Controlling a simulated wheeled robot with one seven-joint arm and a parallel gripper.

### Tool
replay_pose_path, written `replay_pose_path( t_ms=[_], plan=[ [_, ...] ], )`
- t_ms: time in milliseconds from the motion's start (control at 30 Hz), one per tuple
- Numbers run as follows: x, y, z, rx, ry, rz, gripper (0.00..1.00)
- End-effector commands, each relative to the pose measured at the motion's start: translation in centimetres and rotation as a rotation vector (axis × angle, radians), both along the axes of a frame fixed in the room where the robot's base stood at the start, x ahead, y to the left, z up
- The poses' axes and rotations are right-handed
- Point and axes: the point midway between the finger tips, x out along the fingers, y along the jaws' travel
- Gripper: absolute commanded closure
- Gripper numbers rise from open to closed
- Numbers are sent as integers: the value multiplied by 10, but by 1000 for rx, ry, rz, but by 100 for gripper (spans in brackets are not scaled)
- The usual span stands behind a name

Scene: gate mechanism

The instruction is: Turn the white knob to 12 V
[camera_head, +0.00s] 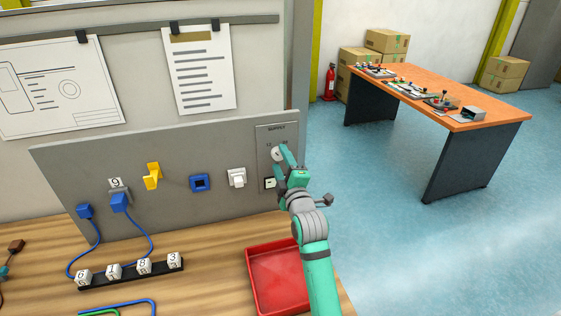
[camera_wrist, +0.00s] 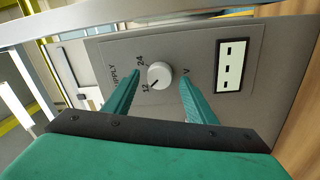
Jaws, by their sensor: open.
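The white knob (camera_wrist: 159,75) is round and sits on the grey supply panel (camera_wrist: 110,52). A dark mark at its lower left in the wrist view appears to point toward the printed 12; the 24 is printed above that. My gripper (camera_wrist: 157,78) is open, with one green finger on each side of the knob and a gap showing on both sides. In the head view the knob (camera_head: 277,153) is partly hidden by my gripper (camera_head: 284,157). I cannot tell whether the fingertips reach past the knob's face.
A white socket plate (camera_wrist: 230,65) is beside the knob. The grey board also holds a white switch (camera_head: 237,177), a blue square part (camera_head: 200,183) and a yellow handle (camera_head: 152,176). A red tray (camera_head: 254,284) lies on the bench below my arm.

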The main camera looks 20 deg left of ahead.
Motion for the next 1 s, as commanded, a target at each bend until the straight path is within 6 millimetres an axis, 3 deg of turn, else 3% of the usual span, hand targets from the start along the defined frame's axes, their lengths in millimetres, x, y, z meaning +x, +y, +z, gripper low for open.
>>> replay_pose_path(
  t_ms=[500, 700, 1000],
  plan=[
    [-72, -48, -6, 2, 1, -2, 49],
    [-84, -55, -7, 0, 2, -1, 49],
    [-85, -56, -7, -1, 1, 0, 49]
  ],
)
